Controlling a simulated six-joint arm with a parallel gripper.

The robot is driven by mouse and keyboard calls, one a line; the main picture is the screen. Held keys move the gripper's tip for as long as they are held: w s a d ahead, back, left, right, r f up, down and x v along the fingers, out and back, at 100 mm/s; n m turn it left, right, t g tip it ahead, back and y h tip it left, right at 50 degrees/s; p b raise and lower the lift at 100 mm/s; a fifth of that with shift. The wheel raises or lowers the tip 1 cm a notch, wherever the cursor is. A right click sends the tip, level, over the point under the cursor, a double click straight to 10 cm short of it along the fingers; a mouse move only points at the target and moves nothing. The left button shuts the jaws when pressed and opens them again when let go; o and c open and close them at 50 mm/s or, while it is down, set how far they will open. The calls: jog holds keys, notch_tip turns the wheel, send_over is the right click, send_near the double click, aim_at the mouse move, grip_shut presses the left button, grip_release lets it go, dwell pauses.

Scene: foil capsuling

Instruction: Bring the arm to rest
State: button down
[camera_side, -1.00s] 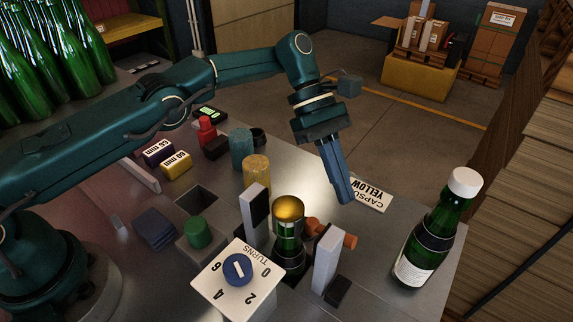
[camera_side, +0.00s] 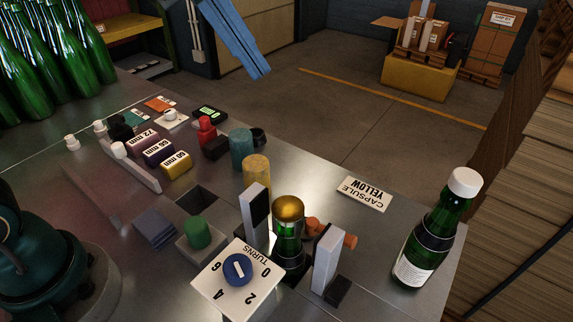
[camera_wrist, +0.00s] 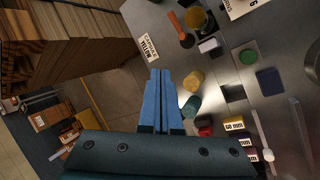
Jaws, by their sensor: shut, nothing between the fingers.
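My gripper (camera_side: 266,74) shows at the top of the side view, its blue fingers pointing down, high above and behind the bench. In the wrist view my gripper (camera_wrist: 161,72) has its two blue fingers together, with nothing between them. Most of my arm is out of the side view. Its base stands at the lower left.
A bottle with a gold capsule (camera_side: 288,209) stands in the station behind the turns dial (camera_side: 238,270). A white-capped green bottle (camera_side: 433,230) stands at the right. Yellow (camera_side: 256,174) and teal (camera_side: 240,145) cylinders stand mid-bench. Several green bottles (camera_side: 50,50) fill the back left.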

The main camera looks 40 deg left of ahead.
jog(key=s+a+f+m+t+y, duration=0.2)
jog(key=s+a+f+m+y, duration=0.2)
jog(key=s+a+f+m, duration=0.5)
jog(key=s+f+m, duration=0.1)
jog(key=s+f, duration=0.1)
jog(key=s, duration=0.2)
jog(key=shift+a+f+y, duration=0.3)
jog(key=shift+a+y, duration=0.05)
jog(key=shift+y, duration=0.05)
